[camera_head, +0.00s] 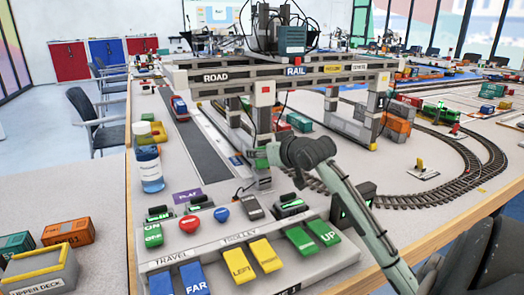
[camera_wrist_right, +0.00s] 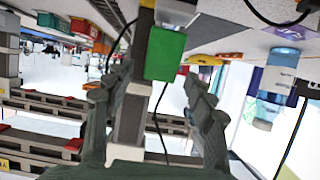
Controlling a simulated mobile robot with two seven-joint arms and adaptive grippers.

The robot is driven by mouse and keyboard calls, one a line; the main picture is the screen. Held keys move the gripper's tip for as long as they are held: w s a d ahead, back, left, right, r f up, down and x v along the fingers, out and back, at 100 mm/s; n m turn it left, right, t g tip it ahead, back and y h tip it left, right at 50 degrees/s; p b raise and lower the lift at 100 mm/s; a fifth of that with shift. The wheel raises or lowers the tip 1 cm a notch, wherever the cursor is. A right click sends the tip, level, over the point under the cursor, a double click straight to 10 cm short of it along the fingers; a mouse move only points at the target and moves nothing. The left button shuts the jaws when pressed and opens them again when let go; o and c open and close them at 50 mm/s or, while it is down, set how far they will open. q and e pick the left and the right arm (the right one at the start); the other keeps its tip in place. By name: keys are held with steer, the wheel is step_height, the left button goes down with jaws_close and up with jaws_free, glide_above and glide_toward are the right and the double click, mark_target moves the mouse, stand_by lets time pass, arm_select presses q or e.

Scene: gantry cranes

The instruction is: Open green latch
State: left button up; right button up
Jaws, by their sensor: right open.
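The green latch (camera_wrist_right: 165,53) is a bright green block on a grey upright post (camera_wrist_right: 130,125) of the gantry crane. My right gripper (camera_head: 262,153) reaches in from the right to the crane's front post. In the wrist view my right gripper (camera_wrist_right: 145,88) is open, with one finger on each side of the post. The green block lies beyond the fingertips, between their lines; I cannot tell whether they touch. My left gripper is not in view.
A button panel (camera_head: 245,265) stands in front, with yellow, blue and green keys. A white-and-blue bottle (camera_head: 150,170) stands left. Curved track (camera_head: 430,190) and a green train (camera_head: 440,112) lie right.

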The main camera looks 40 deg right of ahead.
steer(key=shift+w+d+f, duration=0.15)
steer(key=shift+w+f, duration=0.05)
steer(key=shift+w, duration=0.35)
steer(key=c, duration=1.2)
steer(key=shift+o, duration=0.2)
steer(key=shift+f, duration=0.1)
steer(key=shift+s+f+t+b, duration=0.1)
steer(key=shift+s+t+b, duration=0.2)
steer(key=shift+t+b, duration=0.5)
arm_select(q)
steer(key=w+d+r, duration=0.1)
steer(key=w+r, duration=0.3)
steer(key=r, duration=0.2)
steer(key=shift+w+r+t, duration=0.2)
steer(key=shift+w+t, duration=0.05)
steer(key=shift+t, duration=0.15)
arm_select(e)
steer(key=o, duration=1.2)
steer(key=shift+c, duration=0.2)
